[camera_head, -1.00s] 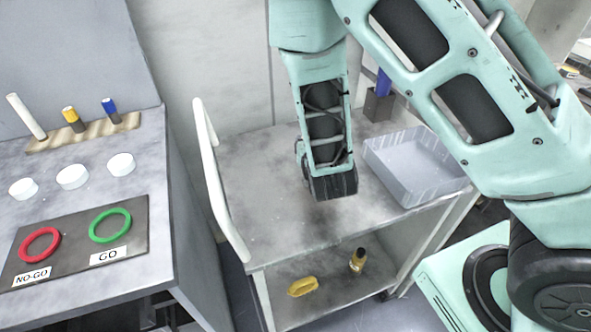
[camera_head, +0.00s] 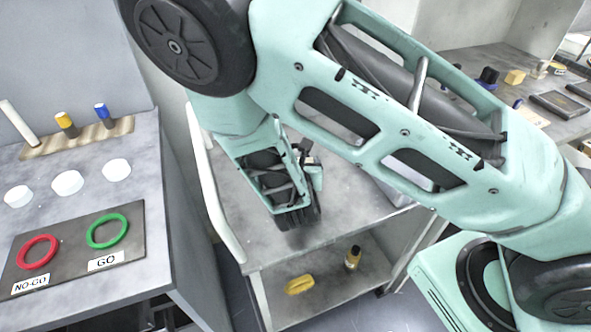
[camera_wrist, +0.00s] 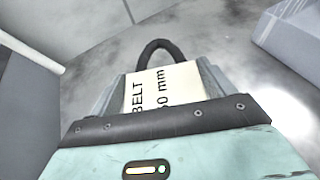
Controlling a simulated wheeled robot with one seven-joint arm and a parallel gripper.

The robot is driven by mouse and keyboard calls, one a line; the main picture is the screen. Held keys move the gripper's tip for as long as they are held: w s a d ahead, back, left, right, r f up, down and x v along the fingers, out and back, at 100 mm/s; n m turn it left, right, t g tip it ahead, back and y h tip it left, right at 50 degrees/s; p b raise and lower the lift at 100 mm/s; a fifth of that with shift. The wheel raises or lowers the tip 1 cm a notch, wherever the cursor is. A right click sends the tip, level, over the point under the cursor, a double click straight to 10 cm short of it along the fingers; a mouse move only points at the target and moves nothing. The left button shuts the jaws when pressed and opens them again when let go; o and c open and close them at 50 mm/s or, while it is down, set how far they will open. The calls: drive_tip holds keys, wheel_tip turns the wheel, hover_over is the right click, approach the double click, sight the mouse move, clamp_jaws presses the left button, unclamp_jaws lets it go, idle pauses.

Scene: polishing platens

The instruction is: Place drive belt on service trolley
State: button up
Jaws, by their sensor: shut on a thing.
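The drive belt (camera_wrist: 157,47) is a dark loop with a cream label reading "BELT" and, partly hidden, "50 mm". My gripper (camera_wrist: 155,80) is shut on it in the wrist view, its grey fingers on both sides of the label. The loop sticks out past the fingertips, over the grey top of the service trolley (camera_wrist: 215,40). I cannot tell whether it touches the top.
A grey bin (camera_wrist: 285,40) stands on the trolley's right side, mostly behind my arm in the head view. A white handle (camera_head: 213,190) rises on the left edge. The lower shelf holds a yellow object (camera_head: 299,285) and a small bottle (camera_head: 352,258). A gauge bench (camera_head: 140,200) stands left.

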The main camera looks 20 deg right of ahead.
drive_tip(key=shift+f, duration=1.3)
